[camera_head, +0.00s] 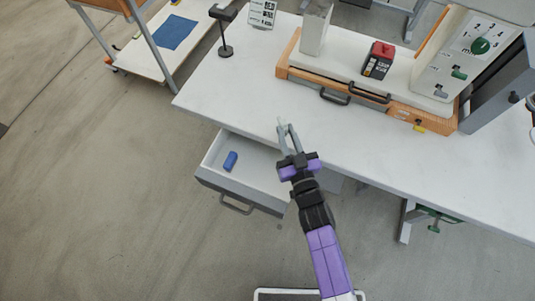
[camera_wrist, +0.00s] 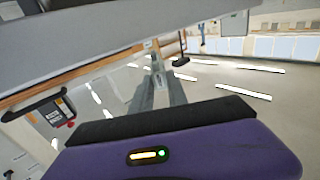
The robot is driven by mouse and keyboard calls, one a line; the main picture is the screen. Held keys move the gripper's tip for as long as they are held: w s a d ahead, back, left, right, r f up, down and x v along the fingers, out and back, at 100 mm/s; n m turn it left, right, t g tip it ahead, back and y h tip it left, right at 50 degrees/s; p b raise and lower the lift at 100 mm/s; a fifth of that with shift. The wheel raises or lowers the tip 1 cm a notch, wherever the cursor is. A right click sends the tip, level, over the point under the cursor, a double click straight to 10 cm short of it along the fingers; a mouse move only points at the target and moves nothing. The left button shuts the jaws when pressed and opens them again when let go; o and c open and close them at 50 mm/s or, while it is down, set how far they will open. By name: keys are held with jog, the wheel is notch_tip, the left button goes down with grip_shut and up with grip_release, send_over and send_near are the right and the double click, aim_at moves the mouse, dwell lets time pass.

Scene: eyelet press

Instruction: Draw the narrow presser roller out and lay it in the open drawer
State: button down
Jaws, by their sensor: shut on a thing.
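My gripper (camera_head: 285,123) is over the near part of the white table, just beyond and right of the open drawer (camera_head: 255,193). Its long grey fingers (camera_wrist: 156,88) come close together at the tips, shut on a small pale grey thing; I cannot tell from these views whether this is the narrow presser roller. The drawer is pulled out below the table's front edge and has a grey front with a dark handle. A short blue cylinder (camera_head: 230,161) lies inside it, towards the left. The rest of its visible floor is bare.
The white table (camera_head: 225,95) is clear around my gripper. A wood-edged case (camera_head: 310,72) with dark handles stands behind, with a black and red block (camera_head: 379,60) on it. A numbered control panel (camera_head: 478,45) is at right. A black stand (camera_head: 225,50) is at back left.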

jog(key=shift+w+a+r+g+h+p, duration=0.1)
jog(key=shift+w+a+g+h, duration=0.15)
jog(key=shift+a, duration=0.15)
jog(key=shift+w+a+g+h+p, duration=0.1)
jog(key=shift+w+a+g+h, duration=0.05)
jog(key=shift+a+g, duration=0.2)
jog(key=shift+w+a+r+g+h+p, duration=0.1)
jog(key=shift+w+a+g+h, duration=0.1)
jog(key=shift+a, duration=0.25)
jog(key=shift+s+a+m+g+h+p, duration=0.1)
jog(key=shift+a+m+g+h+p, duration=0.2)
jog(key=shift+a+m+g+h, duration=0.4)
jog(key=s+a+r+m+g+h+p, duration=0.2)
jog(key=s+r+m+g+h, duration=0.15)
jog(key=s+h, duration=0.2)
jog(key=shift+g+y, duration=0.25)
jog(key=shift+y, duration=0.2)
jog(key=shift+s+d+f+b, duration=0.15)
jog(key=shift+f+b, duration=2.1)
jog(key=shift+f, duration=1.6)
jog(key=shift+s+d+f+b, duration=0.1)
jog(key=shift+f+b, duration=2.1)
jog(key=shift+f, duration=1.65)
jog(key=c, duration=1.2)
grip_release()
